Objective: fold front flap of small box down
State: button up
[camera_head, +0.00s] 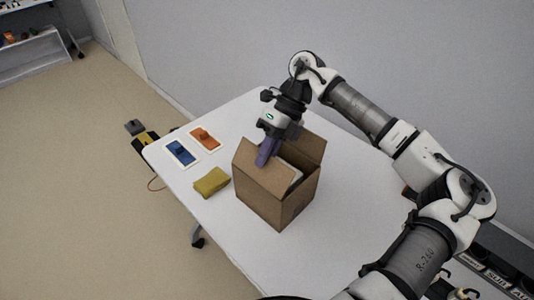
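A small brown cardboard box (262,198) stands upright on the white table. A back flap (309,147) stands up at its far right side, and another raised panel (243,157) shows at the left. My gripper (265,158) points down at the box's upper left, by the left panel. A purple part shows at its end; I cannot tell whether this is its fingers or something held. Its opening and any contact with the box are unclear.
A yellow block or pouch (212,182) lies left of the box. A blue item on a white card (182,152) and an orange one (204,138) lie farther back. The near part of the table (290,255) is clear. My arm spans the right side.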

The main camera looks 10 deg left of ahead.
jog(key=shift+o, duration=0.8)
jog(key=shift+w+r, duration=0.15)
jog(key=b+v, duration=0.2)
jog(key=v, duration=1.1)
jog(key=shift+r, duration=0.2)
jog(key=shift+w+d, duration=0.1)
